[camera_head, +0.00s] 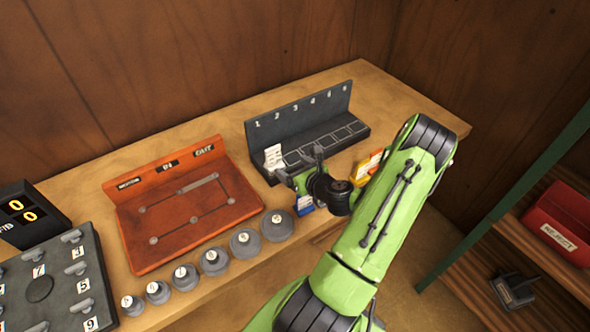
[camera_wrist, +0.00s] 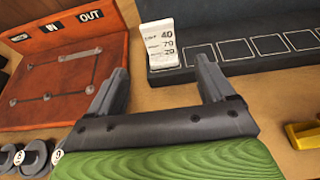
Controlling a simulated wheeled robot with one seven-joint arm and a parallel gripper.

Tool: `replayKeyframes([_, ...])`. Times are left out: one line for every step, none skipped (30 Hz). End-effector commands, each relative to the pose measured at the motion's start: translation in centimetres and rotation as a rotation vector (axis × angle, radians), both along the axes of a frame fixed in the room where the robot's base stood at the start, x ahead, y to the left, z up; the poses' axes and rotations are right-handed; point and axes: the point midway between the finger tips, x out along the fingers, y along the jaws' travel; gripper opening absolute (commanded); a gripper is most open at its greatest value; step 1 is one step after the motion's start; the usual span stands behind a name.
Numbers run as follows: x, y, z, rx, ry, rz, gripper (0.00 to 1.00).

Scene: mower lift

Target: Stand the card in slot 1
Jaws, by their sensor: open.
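A white card (camera_head: 273,157) with printed figures stands roughly upright at the left end of the dark grey rack (camera_head: 300,112), below the number 1. It covers the first square place; whether it is fully seated there is hard to tell. In the wrist view the card (camera_wrist: 160,45) faces me, beyond my fingers. My gripper (camera_head: 301,165) is open and empty, just in front of the card and the rack's front edge. In the wrist view my gripper (camera_wrist: 160,72) shows both fingers spread, with the card clear of them.
The rack's other outlined slots look empty. An orange board (camera_head: 180,215) lies to the left, with several grey round weights (camera_head: 245,242) along the table's front. Yellow and blue items stand near my arm. A red bin (camera_head: 560,225) sits on the right shelf.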

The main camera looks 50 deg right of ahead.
Motion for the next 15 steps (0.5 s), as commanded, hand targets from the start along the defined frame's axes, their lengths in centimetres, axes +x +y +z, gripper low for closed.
replayKeyframes([-0.5,0.1,0.2,-0.001,0.000,-0.002,0.82])
replayKeyframes([-0.6,0.2,0.2,-0.001,0.000,-0.001,0.82])
replayKeyframes([-0.8,0.2,0.3,0.000,0.000,-0.001,0.82])
replayKeyframes([-0.8,0.3,0.4,-0.001,0.000,-0.001,0.82])
replayKeyframes([-0.8,0.3,0.4,-0.002,-0.001,-0.001,0.82])
replayKeyframes([-0.8,0.3,0.4,-0.004,0.001,0.004,0.82])
replayKeyframes([-0.6,0.5,0.5,-0.012,0.005,0.015,0.82])
replayKeyframes([-0.3,0.9,0.8,-0.032,0.014,0.042,0.82])
replayKeyframes([0.5,1.8,1.3,-0.077,0.035,0.101,0.82])
replayKeyframes([1.2,2.8,1.8,-0.128,0.058,0.168,0.82])
replayKeyframes([2.0,4.1,2.4,-0.189,0.086,0.250,0.82])
replayKeyframes([3.1,6.1,3.3,-0.289,0.128,0.376,0.82])
replayKeyframes([3.8,7.8,3.9,-0.371,0.162,0.481,0.82])
replayKeyframes([4.3,9.6,4.5,-0.455,0.195,0.586,0.82])
replayKeyframes([4.8,11.8,5.2,-0.567,0.235,0.722,0.82])
